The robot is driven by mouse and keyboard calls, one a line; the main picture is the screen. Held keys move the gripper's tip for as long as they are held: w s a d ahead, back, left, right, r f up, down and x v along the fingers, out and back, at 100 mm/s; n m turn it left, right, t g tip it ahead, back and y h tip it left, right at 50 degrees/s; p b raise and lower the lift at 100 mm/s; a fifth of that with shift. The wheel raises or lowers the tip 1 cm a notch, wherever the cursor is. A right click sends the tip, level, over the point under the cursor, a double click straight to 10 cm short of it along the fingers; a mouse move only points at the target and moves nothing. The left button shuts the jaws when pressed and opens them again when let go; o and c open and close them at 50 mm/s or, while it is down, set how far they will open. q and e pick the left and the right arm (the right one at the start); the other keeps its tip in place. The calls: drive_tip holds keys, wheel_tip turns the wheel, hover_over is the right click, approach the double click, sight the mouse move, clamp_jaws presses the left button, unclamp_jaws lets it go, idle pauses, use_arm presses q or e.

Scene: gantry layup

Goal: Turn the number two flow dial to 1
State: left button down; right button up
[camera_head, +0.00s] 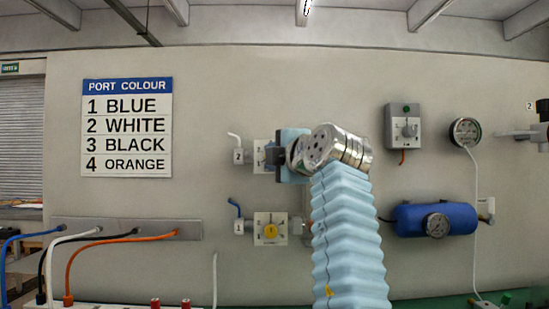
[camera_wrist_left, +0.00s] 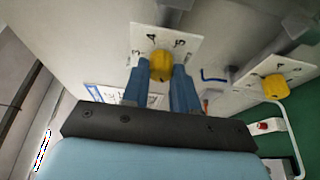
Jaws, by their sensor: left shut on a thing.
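The number two dial's white plate (camera_head: 259,155) is on the wall beside a tag marked 2 (camera_head: 238,156). My left gripper (camera_head: 274,156) covers most of this plate in the head view. In the left wrist view a yellow knob (camera_wrist_left: 160,63) stands on a white plate (camera_wrist_left: 185,43) with 3, 4 and 5 visible. The blue fingers of my left gripper (camera_wrist_left: 160,84) are shut on this knob, one finger on each side. The knob's pointer is hidden, so its setting cannot be read. My right gripper is not in view.
A second yellow dial (camera_head: 270,231) is just below on the wall; it seems to show in the left wrist view (camera_wrist_left: 275,85). A grey switch box (camera_head: 404,127), a round gauge (camera_head: 465,132) and a blue tank (camera_head: 410,218) are to the right. A port colour sign (camera_head: 127,128) hangs left.

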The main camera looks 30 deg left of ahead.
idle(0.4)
use_arm(q)
drive_tip(key=c, duration=0.9)
unclamp_jaws()
drive_tip(key=shift+o, duration=0.2)
drive_tip(key=b+v, duration=0.2)
drive_tip(key=v, duration=1.1)
drive_tip(key=shift+s+d, duration=0.25)
drive_tip(key=shift+d, duration=0.1)
